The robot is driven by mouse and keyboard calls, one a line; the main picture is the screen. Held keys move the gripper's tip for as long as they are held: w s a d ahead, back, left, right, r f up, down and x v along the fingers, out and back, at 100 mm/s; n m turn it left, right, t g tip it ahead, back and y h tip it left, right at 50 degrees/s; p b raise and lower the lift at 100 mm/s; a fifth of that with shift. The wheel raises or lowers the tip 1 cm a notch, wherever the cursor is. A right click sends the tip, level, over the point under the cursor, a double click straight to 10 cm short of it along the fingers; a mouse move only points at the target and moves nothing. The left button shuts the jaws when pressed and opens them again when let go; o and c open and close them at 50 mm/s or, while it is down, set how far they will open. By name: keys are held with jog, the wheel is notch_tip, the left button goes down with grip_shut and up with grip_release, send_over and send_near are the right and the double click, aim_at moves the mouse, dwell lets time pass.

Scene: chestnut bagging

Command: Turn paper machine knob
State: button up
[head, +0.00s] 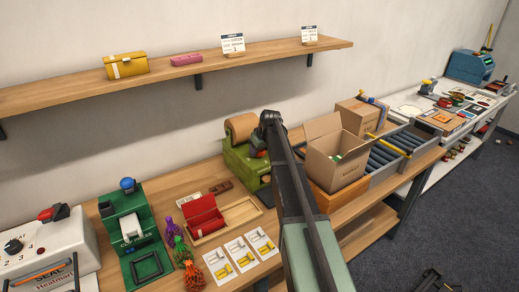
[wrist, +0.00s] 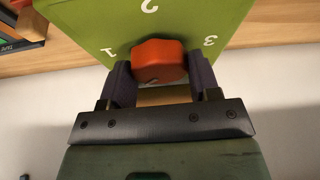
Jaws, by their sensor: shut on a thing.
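The paper machine (head: 238,165) is a green unit with a brown paper roll (head: 241,128) on top, at the middle of the workbench in the head view. In the wrist view its green panel (wrist: 120,22) carries the numbers 1, 2 and 3. The orange-red knob (wrist: 159,60) sits on this panel below the 2, between the 1 and the 3. My gripper (wrist: 160,75) is shut on the knob, one dark finger at each side.
An open cardboard box (head: 337,155) stands right of my arm, near a roller conveyor (head: 395,150). A shelf (head: 280,50) runs above.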

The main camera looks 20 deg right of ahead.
jog(key=m+h, duration=0.1)
jog(key=m, duration=0.3)
jog(key=shift+a+m+h, duration=0.1)
jog(key=shift+m+h, duration=0.2)
jog(key=shift+h, duration=0.1)
jog(key=m, duration=0.2)
jog(key=m+g+h, duration=0.1)
jog(key=m, duration=0.1)
jog(key=shift+m+h, duration=0.3)
jog(key=shift+m, duration=0.1)
jog(key=o, duration=0.9)
jog(key=p+v, duration=1)
jog(key=shift+a+r, duration=0.2)
jog(key=shift+r, duration=0.1)
